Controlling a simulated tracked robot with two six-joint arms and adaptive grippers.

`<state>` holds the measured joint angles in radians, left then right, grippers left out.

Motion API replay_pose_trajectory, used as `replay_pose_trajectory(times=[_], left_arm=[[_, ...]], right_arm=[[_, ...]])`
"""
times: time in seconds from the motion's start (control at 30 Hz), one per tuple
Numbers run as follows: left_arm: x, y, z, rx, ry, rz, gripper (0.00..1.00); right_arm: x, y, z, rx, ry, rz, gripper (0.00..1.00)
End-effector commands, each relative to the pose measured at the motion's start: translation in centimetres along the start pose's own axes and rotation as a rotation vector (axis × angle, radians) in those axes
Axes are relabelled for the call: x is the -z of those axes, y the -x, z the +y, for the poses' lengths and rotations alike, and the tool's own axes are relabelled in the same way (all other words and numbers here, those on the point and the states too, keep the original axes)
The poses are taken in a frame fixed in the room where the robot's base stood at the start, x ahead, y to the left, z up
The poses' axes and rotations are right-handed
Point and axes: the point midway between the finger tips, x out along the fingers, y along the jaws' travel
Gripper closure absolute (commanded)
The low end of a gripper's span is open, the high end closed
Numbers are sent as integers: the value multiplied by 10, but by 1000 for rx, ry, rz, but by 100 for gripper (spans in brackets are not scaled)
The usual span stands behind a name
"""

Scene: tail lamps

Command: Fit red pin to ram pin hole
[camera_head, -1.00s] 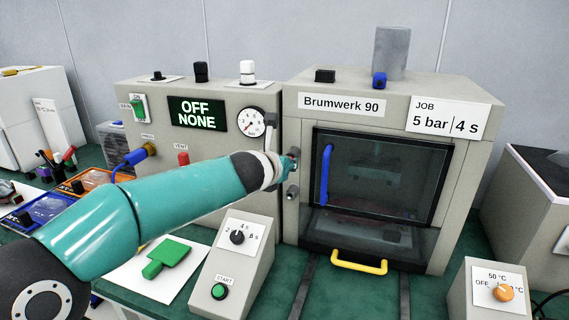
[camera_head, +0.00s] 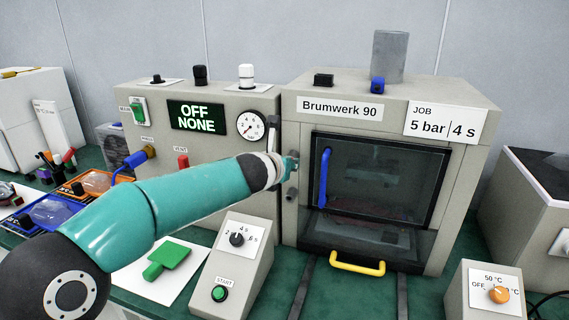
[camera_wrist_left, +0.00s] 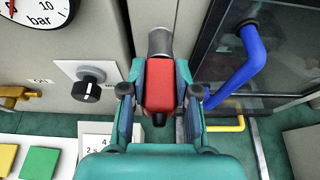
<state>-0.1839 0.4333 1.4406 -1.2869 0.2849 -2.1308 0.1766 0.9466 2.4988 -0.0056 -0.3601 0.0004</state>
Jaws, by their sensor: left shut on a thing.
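My left gripper (camera_head: 290,166) is at the left front edge of the Brumwerk 90 press (camera_head: 392,105), beside its door. In the left wrist view, the gripper (camera_wrist_left: 160,100) is shut on the red pin (camera_wrist_left: 159,82), whose red grip sits between the two fingers. A grey metal cylinder (camera_wrist_left: 160,42) lies in line beyond the red grip. I cannot tell whether it is the pin's shank or a socket on the press. The ram pin hole itself cannot be made out. My right gripper is in neither view.
The press door with its blue handle (camera_head: 325,176) is just right of the gripper. A yellow handle (camera_head: 357,263) is below. The control cabinet (camera_head: 225,115) with its gauge (camera_head: 252,125) stands left. The START box (camera_head: 236,262) is below the arm.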

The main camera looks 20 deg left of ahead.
Motion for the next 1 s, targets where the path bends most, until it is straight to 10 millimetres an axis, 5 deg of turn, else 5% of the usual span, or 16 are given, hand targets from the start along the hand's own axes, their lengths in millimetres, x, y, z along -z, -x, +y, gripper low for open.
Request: replay_pose_trajectory(times=[0.27, 0.3, 0.47, 0.83, 1.0], left_arm=[[0, 0, 0, 0, 0, 0, 100], [0, 0, 0, 0, 0, 1, 68], [0, 0, 0, 0, 0, 1, 42], [0, 3, 0, 0, 0, 0, 40], [-1, 20, 0, 0, -1, -1, 40]], right_arm=[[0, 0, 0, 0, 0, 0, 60], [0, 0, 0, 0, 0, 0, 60], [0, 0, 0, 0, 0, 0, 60], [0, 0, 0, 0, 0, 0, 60], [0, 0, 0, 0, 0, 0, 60]])
